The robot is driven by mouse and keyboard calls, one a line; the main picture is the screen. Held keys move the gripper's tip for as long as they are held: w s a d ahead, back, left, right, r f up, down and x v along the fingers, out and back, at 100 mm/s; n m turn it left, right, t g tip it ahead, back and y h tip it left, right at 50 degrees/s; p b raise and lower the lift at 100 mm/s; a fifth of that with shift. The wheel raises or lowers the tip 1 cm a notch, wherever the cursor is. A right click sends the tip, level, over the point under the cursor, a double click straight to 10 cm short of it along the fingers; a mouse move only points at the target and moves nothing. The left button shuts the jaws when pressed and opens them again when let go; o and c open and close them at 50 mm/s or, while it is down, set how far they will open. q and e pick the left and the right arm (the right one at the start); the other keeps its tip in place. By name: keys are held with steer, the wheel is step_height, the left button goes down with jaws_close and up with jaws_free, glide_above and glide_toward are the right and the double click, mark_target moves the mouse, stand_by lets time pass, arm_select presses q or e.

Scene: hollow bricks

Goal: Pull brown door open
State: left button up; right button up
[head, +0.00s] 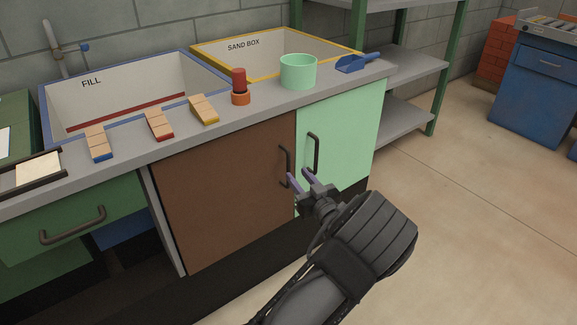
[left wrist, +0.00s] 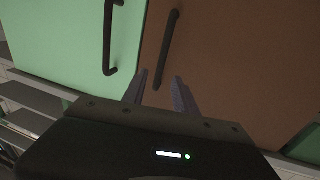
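The brown door (head: 225,190) is shut in the cabinet front, left of a mint-green door; it fills the right of the left wrist view (left wrist: 235,60). Its dark vertical handle (head: 284,163) is near its right edge. My left gripper (head: 299,177) is open, its two purple-grey fingers pointing at the handle's lower part. In the left wrist view, the lower end of the handle (left wrist: 168,45) appears between the fingertips (left wrist: 161,78). I cannot tell whether they touch it. My right gripper is not in view.
The mint-green door (head: 345,140) has its own handle (head: 313,152) close to the right of my fingers. Above is a grey counter (head: 270,108) with a mint cup (head: 298,72) and brick pieces. A green drawer (head: 80,220) is at left. Floor at right is clear.

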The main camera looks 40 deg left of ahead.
mark_target(289, 164)
arm_select(q)
steer(key=b+x, duration=0.1)
steer(key=x, duration=0.6)
steer(key=shift+b, duration=0.3)
jaws_close()
stand_by(1.1)
